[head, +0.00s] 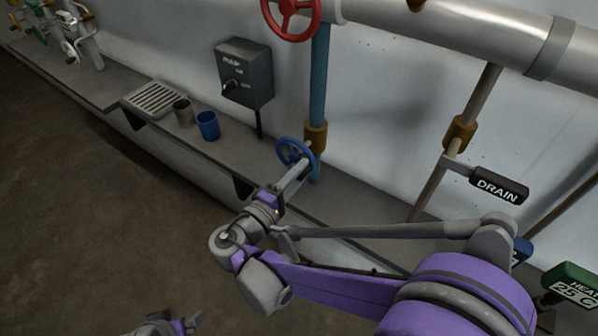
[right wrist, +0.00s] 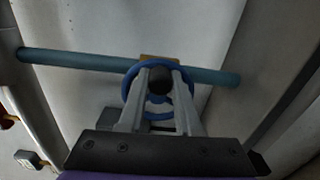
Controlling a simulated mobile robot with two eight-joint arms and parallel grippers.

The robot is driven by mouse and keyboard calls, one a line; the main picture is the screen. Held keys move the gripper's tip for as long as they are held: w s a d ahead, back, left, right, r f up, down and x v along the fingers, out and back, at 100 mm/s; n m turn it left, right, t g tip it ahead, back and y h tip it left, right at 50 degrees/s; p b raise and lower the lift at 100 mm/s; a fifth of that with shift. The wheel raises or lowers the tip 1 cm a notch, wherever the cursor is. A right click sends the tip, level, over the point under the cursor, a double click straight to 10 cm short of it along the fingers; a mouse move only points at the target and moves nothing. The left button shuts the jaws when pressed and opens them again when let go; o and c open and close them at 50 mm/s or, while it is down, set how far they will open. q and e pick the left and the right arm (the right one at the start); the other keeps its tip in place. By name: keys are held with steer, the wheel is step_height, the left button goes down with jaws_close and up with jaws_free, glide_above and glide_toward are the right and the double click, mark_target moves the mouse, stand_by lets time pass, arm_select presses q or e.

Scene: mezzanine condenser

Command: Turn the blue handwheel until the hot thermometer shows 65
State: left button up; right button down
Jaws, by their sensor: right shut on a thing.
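The blue handwheel (head: 293,150) sits on a brass valve body (head: 316,136) on the blue vertical pipe. My right gripper (head: 303,170) reaches it from the front and is shut on it; the right wrist view shows the two fingers (right wrist: 161,84) at the wheel's ring (right wrist: 160,112). The fingers hide part of the wheel. A green display (head: 572,286) at the right edge reads 25 C; its label begins "HEAT" and is cut off. No display marked hot is legible. My left gripper (head: 178,325) is at the bottom edge, away from the wheel, its jaw opening unclear.
A red handwheel (head: 291,14) is above on the pipework. A dark switch box (head: 244,73) is on the wall. A blue cup (head: 208,125), a dark cup (head: 183,113) and a drain grate (head: 155,99) are on the ledge. A DRAIN lever (head: 498,186) sticks out at right.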

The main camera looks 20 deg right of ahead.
steer(key=shift+f, duration=0.1)
stand_by(0.4)
steer(key=c, duration=0.6)
jaws_free()
steer(key=shift+a, duration=0.1)
steer(key=v, duration=1)
steer(key=shift+s+a+b, duration=0.25)
steer(key=shift+s+b, duration=0.05)
steer(key=shift+b, duration=0.05)
